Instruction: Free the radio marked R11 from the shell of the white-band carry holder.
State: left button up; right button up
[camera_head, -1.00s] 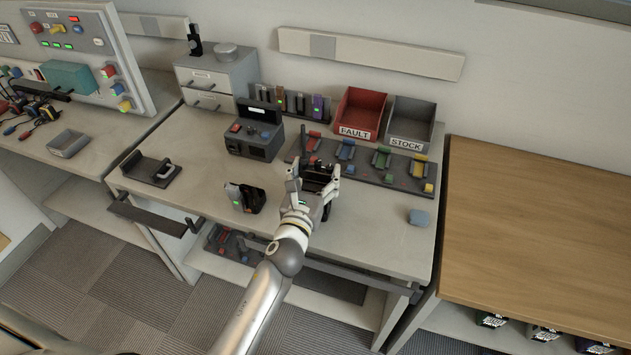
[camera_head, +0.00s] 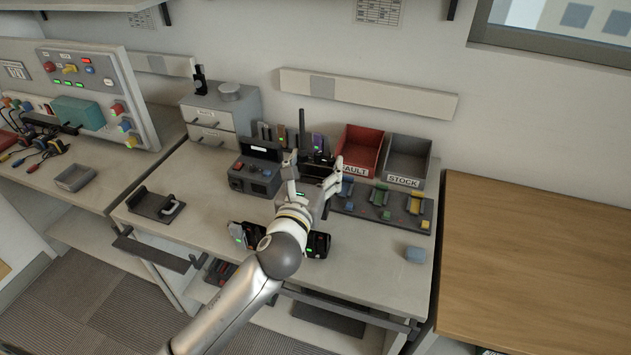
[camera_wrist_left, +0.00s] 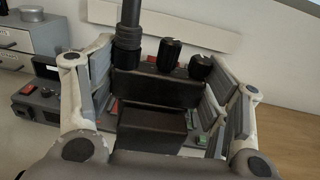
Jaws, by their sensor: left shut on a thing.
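My left gripper (camera_head: 315,168) is shut on a black radio (camera_head: 318,158), held upright above the bench. Its tall antenna (camera_head: 302,128) shows in the head view. In the left wrist view the radio body (camera_wrist_left: 155,88) sits between the fingers, with the antenna (camera_wrist_left: 127,40) and two black knobs (camera_wrist_left: 170,55) on top. I cannot read a mark on it. A dark holder-like object (camera_head: 318,244) stands on the bench below, apart from the radio and partly behind my arm. I cannot make out a white band. My right gripper is not in view.
A grey device (camera_head: 255,172) stands behind left of the gripper. A rack with coloured slots (camera_head: 382,204), a red FAULT bin (camera_head: 359,150) and a grey STOCK bin (camera_head: 406,160) stand at the back right.

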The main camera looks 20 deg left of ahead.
aim_at(316, 165)
pick_arm(q)
notch_tip(316, 165, up, 4)
jog(key=shift+f+p, duration=0.15)
jog(key=shift+p, duration=0.15)
jog(key=shift+r+p, duration=2.7)
jog(key=shift+p, duration=0.4)
